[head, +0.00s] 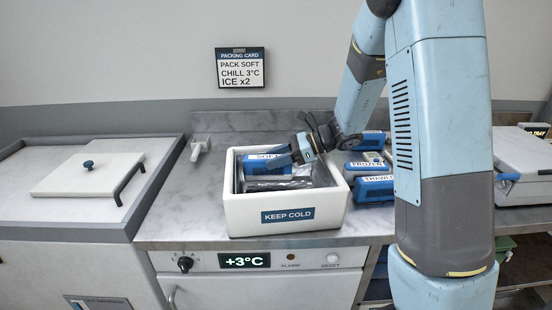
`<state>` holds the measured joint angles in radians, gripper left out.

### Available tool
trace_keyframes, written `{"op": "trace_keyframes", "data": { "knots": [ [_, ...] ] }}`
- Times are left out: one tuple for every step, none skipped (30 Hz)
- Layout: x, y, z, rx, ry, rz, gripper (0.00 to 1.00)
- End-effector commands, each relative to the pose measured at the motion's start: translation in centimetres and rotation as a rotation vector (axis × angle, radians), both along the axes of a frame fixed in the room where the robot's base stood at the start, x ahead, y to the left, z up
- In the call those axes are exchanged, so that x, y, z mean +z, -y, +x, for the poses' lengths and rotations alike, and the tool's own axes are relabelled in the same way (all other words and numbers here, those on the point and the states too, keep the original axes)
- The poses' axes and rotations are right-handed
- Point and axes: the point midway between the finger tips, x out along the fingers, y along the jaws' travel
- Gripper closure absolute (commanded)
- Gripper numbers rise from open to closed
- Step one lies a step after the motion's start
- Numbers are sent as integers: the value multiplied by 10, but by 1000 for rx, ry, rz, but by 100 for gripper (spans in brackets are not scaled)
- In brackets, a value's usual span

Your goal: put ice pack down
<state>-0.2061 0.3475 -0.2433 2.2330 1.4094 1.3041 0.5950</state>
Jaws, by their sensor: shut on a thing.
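A blue ice pack (264,163) with a white label that starts "SOF" is in the open white "KEEP COLD" box (242,215), near its back left. My gripper (290,156) reaches into the box from the right and is shut on this pack at its right end. A silvery, see-through item (275,186) lies in the box in front of the pack. I cannot tell whether the pack touches what is under it. More blue packs lie on the counter right of the box, one marked "FROZEN" (367,165) and one "TRAWL" (373,188).
A white scoop-like item (199,146) is on the counter left of the box. A chest with a white lid (88,176) is at the left. A pale case (524,155) is at the right. The wall card (240,67) reads "PACK SOFT, CHILL 3°C, ICE x2".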

Motion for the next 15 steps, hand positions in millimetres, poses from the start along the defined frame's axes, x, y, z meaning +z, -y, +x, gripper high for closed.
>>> {"op": "trace_keyframes", "data": {
  "knots": [
    [-1, 0, 0, 0, 0, 1, 99],
    [-2, 0, 0, 0, 0, 1, 99],
    [-2, 0, 0, 0, 0, 1, 99],
    [-3, 0, 0, 0, 0, 1, 99],
    [-4, 0, 0, 0, 0, 1, 99],
    [-5, 0, 0, 0, 0, 1, 99],
    [-5, 0, 0, 0, 0, 1, 99],
    [-6, 0, 0, 1, 0, 1, 99],
    [-7, 0, 0, 1, 0, 1, 99],
    [-8, 0, 0, 1, 0, 1, 99],
    [-9, 0, 0, 1, 0, 1, 99],
    [-10, 0, 0, 1, -1, 1, 99],
    [-10, 0, 0, 1, -1, 1, 99],
    [-11, 0, 0, 1, -1, 1, 99],
    [-12, 0, 0, 0, -1, 1, 99]
  ]
}}
